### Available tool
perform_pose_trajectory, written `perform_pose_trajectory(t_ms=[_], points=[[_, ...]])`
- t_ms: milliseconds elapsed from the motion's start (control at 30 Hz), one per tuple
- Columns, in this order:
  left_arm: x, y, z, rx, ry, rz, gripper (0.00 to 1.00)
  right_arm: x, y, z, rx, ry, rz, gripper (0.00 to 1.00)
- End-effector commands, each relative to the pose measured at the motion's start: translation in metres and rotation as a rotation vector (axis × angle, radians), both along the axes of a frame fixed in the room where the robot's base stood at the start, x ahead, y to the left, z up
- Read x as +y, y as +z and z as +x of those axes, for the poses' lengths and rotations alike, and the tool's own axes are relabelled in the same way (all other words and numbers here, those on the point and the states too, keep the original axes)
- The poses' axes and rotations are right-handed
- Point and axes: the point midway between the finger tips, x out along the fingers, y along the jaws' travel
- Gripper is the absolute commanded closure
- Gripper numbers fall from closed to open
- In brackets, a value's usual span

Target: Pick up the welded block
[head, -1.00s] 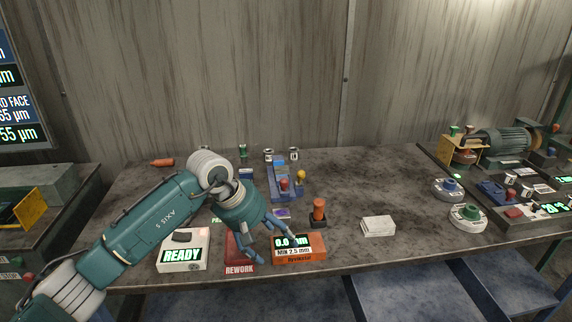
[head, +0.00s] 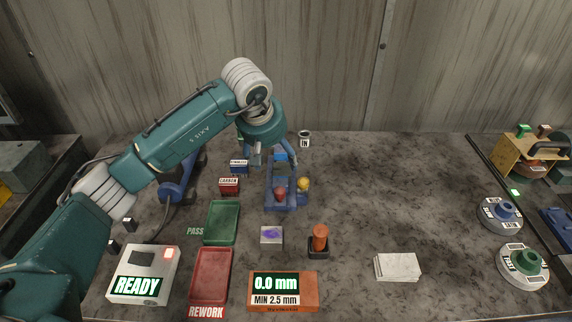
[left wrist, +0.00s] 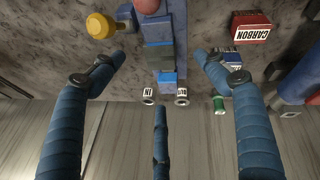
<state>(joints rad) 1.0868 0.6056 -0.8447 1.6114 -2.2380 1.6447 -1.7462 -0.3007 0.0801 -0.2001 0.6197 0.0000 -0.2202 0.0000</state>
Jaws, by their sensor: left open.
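The welded block appears to be the dark grey piece (head: 282,169) lying in the blue fixture (head: 280,201) at the middle of the bench. It shows as grey (left wrist: 158,56) in the left wrist view, between blue parts. A red knob (head: 280,194) and a yellow knob (head: 304,184) are at the fixture's near end. My left gripper (head: 273,157) is open and empty over the fixture's far end, and its hand hides part of that end. In the left wrist view its spread fingers (left wrist: 160,72) frame the block from both sides. My right gripper is not in view.
Red CARBON (head: 229,186) and blue (head: 239,167) boxes stand left of the fixture. A green PASS tray (head: 222,222), red REWORK tray (head: 211,275), READY box (head: 143,275) and orange gauge (head: 283,291) lie nearer.

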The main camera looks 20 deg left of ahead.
Motion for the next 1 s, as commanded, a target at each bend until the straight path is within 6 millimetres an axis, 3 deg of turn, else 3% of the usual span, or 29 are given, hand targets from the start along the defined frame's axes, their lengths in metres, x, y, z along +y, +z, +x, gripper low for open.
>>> perform_pose_trajectory(t_ms=[200,433,567,700,1000], points=[[-0.002,-0.03,0.013,0.004,0.001,-0.002,0.27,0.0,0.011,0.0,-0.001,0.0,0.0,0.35],[-0.002,-0.046,0.02,0.006,0.001,-0.003,0.27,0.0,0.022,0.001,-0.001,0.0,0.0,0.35],[-0.001,-0.064,0.028,0.008,0.0,-0.003,0.27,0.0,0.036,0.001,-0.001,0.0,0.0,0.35],[-0.001,-0.08,0.035,0.005,0.0,-0.003,0.27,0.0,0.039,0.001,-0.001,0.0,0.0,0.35],[-0.001,-0.085,0.038,0.001,0.0,-0.001,0.29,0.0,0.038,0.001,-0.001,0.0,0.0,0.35]])
